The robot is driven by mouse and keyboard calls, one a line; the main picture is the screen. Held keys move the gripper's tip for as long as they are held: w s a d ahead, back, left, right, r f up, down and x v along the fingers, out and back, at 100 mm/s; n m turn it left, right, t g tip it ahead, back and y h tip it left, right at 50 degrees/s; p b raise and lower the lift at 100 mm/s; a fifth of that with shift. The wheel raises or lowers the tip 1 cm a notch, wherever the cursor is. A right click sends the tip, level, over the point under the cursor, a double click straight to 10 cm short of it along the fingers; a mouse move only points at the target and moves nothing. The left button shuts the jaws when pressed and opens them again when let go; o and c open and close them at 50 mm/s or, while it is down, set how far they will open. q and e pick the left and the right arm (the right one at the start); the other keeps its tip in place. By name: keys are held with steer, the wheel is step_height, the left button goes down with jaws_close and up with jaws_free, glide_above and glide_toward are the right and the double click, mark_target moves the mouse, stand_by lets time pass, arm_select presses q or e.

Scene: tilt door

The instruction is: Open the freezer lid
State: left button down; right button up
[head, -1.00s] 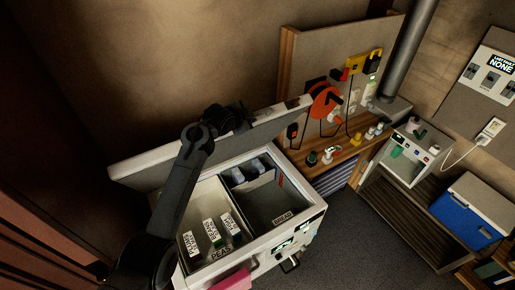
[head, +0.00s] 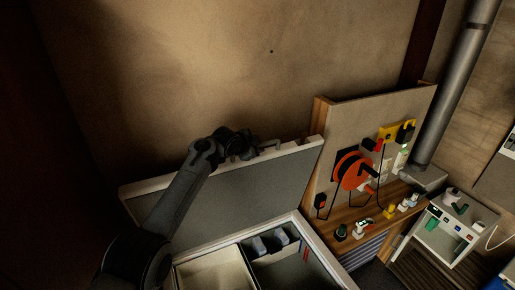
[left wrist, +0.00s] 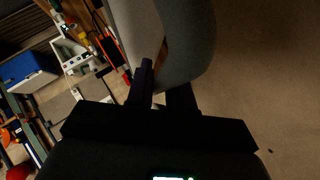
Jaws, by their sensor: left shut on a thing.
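The freezer lid (head: 235,190) stands raised, tilted up at the back of the chest freezer, its grey inner face towards me. The freezer (head: 310,233) is open below it, with a divided interior partly visible. My left gripper (head: 262,149) is at the lid's top edge, right of its middle. In the left wrist view its dark fingers (left wrist: 163,92) are shut at the lid's edge, and the lid (left wrist: 190,45) rises beyond them. The exact grip is dark and hard to see. My right gripper is out of view.
A wooden bench with a pegboard (head: 395,110) stands just right of the lid, holding an orange cable reel (head: 350,172). A metal pipe (head: 455,85) rises beside it. Bare wall (head: 230,60) lies behind the lid.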

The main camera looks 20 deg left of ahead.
arm_select(q)
steer(key=shift+d+f, duration=0.1)
steer(key=shift+d, duration=0.05)
steer(key=c, duration=1.1)
jaws_free()
steer(key=shift+s, duration=0.1)
steer(key=shift+s+r, duration=0.1)
steer(key=shift+r, duration=0.1)
steer(key=shift+b+v, duration=0.6)
steer(key=shift+v, duration=0.3)
steer(key=b+v, duration=0.1)
steer(key=v, duration=0.7)
steer(key=shift+s+b, duration=0.15)
steer(key=shift+b, duration=0.25)
